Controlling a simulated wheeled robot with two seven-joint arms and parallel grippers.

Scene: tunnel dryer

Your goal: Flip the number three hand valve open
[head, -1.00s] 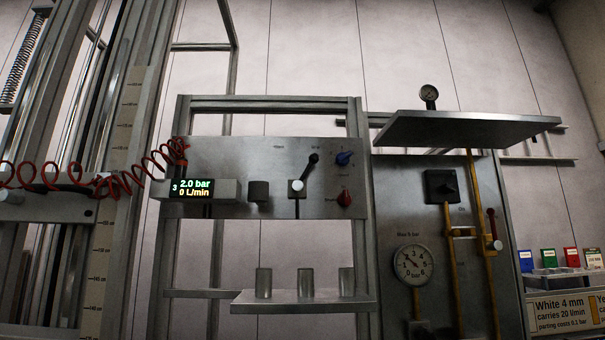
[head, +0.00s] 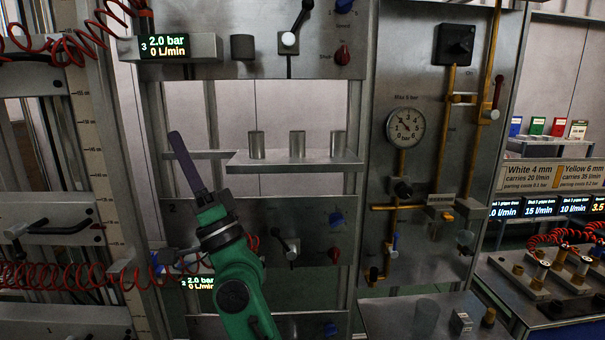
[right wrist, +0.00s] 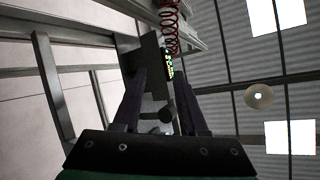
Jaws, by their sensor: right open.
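The number three panel (head: 215,68) is at the top of the head view, with a lit display (head: 165,47) reading 3, 2.0 bar, 0 L/min. Its hand lever (head: 290,38) has a pale hub and a black handle slanting up to the right; the panel's top is cut off. My right gripper (head: 178,140) is below and left of that lever, pointing up, apart from the panel and empty. In the right wrist view, the open fingers (right wrist: 160,75) frame a panel and lit display (right wrist: 169,66) beyond them; I cannot make out the lever there. My left gripper is out of view.
A shelf (head: 235,166) with several metal cylinders juts out below the panel. A lower panel has a similar lever (head: 290,250) and a red knob (head: 334,254). A red coiled hose (head: 70,42) hangs at upper left. A pressure gauge (head: 405,127) and yellow pipes are right.

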